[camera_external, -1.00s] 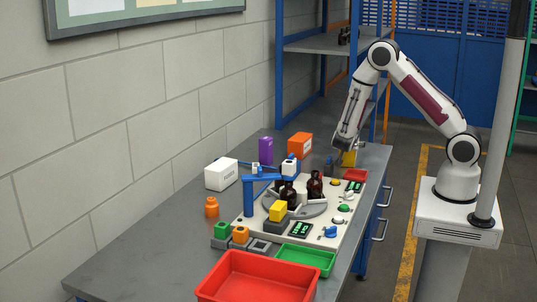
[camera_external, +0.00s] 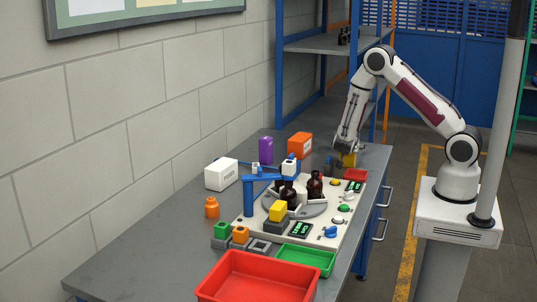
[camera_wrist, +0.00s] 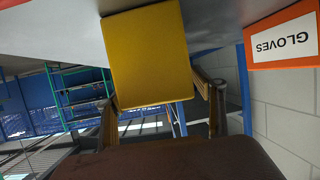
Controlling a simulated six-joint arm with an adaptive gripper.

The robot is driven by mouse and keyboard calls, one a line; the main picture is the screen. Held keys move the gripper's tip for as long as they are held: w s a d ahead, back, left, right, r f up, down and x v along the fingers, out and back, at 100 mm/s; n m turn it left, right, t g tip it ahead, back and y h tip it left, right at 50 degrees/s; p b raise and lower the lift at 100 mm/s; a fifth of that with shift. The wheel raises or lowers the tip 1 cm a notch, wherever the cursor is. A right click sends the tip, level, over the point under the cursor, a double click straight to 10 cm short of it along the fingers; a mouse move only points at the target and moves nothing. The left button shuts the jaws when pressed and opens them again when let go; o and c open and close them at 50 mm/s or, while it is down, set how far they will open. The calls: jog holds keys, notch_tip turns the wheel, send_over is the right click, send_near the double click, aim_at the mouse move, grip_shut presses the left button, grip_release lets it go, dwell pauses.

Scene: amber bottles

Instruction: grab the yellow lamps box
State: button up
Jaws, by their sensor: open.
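The yellow lamps box (camera_external: 349,160) stands at the far end of the grey table, under my gripper. In the wrist view the yellow box (camera_wrist: 146,55) shows a plain face with no readable label. My gripper (camera_external: 343,157) reaches down at the box from above. In the wrist view my gripper (camera_wrist: 160,112) is open, with one finger on each side of the box's near edge. I cannot tell whether either finger touches it.
An orange gloves box (camera_external: 300,146) stands left of my gripper; it also shows in the wrist view (camera_wrist: 284,40). A purple box (camera_external: 266,150) and a white box (camera_external: 221,174) stand further left.

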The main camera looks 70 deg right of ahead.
jog(key=shift+d, duration=0.15)
dwell(0.3)
jog(key=c, duration=1.4)
jog(key=shift+o, duration=0.2)
jog(key=shift+r, duration=4.95)
